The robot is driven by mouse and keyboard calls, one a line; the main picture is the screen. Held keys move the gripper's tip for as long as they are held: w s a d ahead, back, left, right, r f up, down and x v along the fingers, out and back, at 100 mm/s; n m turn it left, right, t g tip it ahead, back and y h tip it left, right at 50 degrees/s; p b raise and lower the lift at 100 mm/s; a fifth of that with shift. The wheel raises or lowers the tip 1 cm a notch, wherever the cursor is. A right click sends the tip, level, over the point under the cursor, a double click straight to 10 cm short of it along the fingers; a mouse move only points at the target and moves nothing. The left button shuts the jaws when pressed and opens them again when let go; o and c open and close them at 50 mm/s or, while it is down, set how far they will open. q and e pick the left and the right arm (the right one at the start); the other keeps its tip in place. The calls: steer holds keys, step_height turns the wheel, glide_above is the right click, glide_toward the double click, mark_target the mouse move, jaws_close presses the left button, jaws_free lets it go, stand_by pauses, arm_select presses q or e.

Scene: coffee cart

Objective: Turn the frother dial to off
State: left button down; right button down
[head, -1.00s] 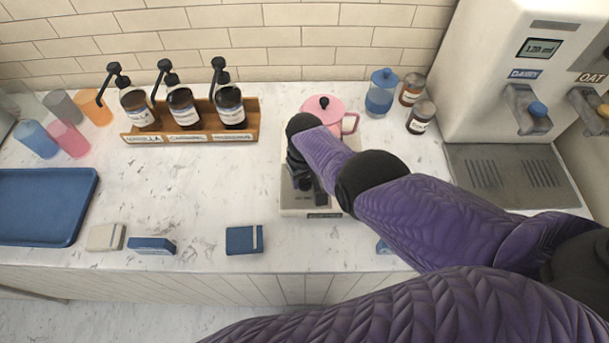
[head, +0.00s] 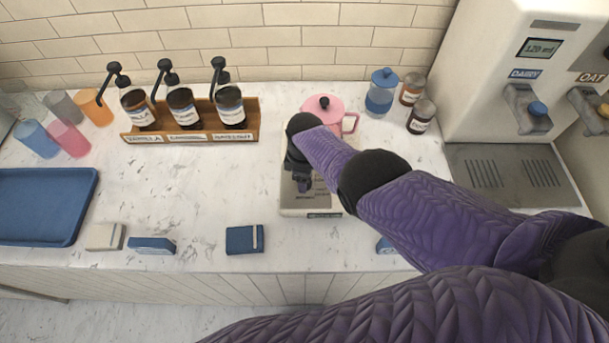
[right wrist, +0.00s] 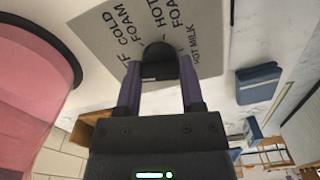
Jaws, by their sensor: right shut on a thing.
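The frother (head: 318,208) is a pale base on the counter with a pink lidded jug (head: 322,110) at its back. In the right wrist view its black dial (right wrist: 160,60) sits on a grey label panel (right wrist: 100,28) reading cold foam, hot foam and hot milk, with an "off" label partly cut off. My right gripper (right wrist: 160,80) is shut on the dial, one purple finger on each side. In the head view my right gripper (head: 303,182) is over the frother's front and hides the dial. Which label the dial points to is unclear. My left gripper is not in view.
A pump-bottle rack (head: 190,136) stands at the back left, with a blue tray (head: 45,207) at far left. Small boxes, including a dark blue one (head: 244,240), lie near the front edge. A blue jar (head: 381,92) and a milk dispenser (head: 510,70) are right.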

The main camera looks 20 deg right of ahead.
steer(key=shift+n, duration=1.2)
steer(key=shift+c, duration=1)
jaws_free()
step_height(320, 180, up, 10)
steer(key=p, duration=0.8)
steer(key=shift+f, duration=0.1)
